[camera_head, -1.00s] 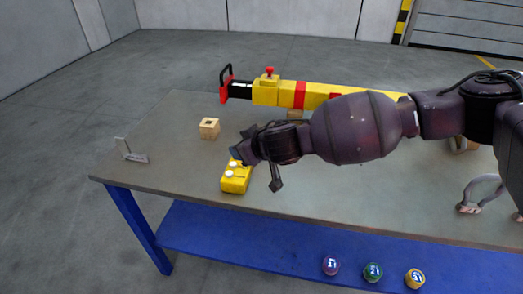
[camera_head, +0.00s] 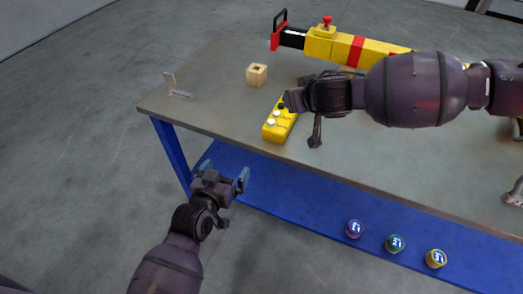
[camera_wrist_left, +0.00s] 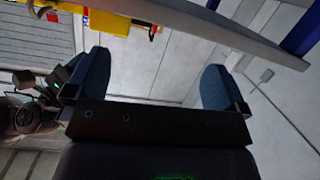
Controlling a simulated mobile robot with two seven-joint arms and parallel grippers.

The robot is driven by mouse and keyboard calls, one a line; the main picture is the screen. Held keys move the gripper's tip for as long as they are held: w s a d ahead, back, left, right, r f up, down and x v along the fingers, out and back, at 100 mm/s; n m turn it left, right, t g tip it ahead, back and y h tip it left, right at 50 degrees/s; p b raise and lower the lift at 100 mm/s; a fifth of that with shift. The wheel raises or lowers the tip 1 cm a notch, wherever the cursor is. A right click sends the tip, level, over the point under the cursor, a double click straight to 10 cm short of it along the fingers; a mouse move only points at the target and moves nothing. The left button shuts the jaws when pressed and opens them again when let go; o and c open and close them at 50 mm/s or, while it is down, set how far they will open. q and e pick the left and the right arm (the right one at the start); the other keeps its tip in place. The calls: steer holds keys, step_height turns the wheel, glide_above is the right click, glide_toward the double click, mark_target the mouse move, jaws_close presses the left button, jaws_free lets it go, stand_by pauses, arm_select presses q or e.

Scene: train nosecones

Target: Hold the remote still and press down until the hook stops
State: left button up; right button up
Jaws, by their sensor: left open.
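The yellow remote (camera_head: 279,124) lies on the table, with white buttons and a dark one along its top. My right gripper (camera_head: 302,118) is over its far right side; its fingers look spread, one at the remote's far end and one to the right. Whether it touches the remote is unclear. The black hook (camera_head: 279,22) with a red part is at the left end of a yellow beam (camera_head: 345,46). My left gripper (camera_head: 224,173) is open and empty in front of the table, lower than its top. Its spread blue fingers show in the left wrist view (camera_wrist_left: 150,88).
A wooden block with a hole (camera_head: 257,75) and a small metal bracket (camera_head: 178,91) stand on the table (camera_head: 220,65). Several coloured round pieces (camera_head: 395,243) sit on the blue lower shelf (camera_head: 310,205). The table's front edge lies between my left gripper and the remote.

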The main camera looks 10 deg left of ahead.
arm_select(q)
steer(key=m+t+h, duration=0.1)
steer(key=h, duration=0.1)
glide_toward(277, 124)
steer(key=shift+m+t, duration=0.5)
steer(key=shift+m, duration=0.2)
steer(key=shift+f+x, duration=0.2)
steer(key=shift+x, duration=1.45)
steer(key=shift+f+x, duration=0.15)
steer(key=shift+x, duration=1.5)
steer(key=shift+f+x, duration=0.2)
steer(key=shift+x, duration=1.5)
steer(key=shift+d, duration=0.1)
steer(key=shift+c, duration=0.3)
steer(key=c, duration=1.1)
arm_select(e)
steer(key=shift+c, duration=0.3)
jaws_close()
